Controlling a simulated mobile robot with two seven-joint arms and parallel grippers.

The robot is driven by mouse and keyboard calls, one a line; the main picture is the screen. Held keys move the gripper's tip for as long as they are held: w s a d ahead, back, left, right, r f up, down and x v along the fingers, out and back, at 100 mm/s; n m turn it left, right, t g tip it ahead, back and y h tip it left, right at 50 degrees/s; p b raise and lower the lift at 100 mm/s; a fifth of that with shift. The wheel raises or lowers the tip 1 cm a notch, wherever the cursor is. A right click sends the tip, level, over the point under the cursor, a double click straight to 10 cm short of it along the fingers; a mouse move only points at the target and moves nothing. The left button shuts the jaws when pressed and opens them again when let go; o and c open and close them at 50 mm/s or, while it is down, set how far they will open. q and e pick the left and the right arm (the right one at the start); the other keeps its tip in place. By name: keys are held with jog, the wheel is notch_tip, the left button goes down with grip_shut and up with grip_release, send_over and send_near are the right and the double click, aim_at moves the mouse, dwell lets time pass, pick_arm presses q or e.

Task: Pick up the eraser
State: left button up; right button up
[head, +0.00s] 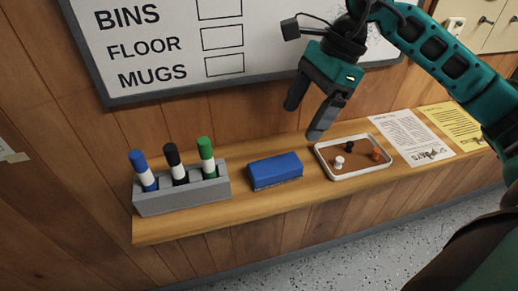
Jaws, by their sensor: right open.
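The eraser (276,170) is a blue block with a grey underside. It lies on the wooden shelf (255,203) below the whiteboard, between the marker holder and the tray. My right gripper (307,118) is above and a little to the right of the eraser, fingers pointing down, apart and empty. It does not touch the eraser. My left gripper is not in view.
A grey holder (184,195) with blue, black and green markers stands left of the eraser. A white-rimmed tray (360,174) with small pins lies close on its right. Paper sheets (410,136) lie farther right. The whiteboard (190,70) hangs behind.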

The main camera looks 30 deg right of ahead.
aim_at(276, 164)
jog(key=x, duration=1.2)
jog(key=shift+s+a+f+p, duration=0.15)
jog(key=shift+s+a+p, duration=0.1)
jog(key=shift+p, duration=0.05)
jog(key=shift+f, duration=0.2)
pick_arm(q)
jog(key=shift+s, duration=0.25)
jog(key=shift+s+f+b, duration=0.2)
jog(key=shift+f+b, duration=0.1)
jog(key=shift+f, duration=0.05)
pick_arm(e)
jog(key=shift+f, duration=0.15)
jog(key=shift+c, duration=0.3)
jog(key=c, duration=1)
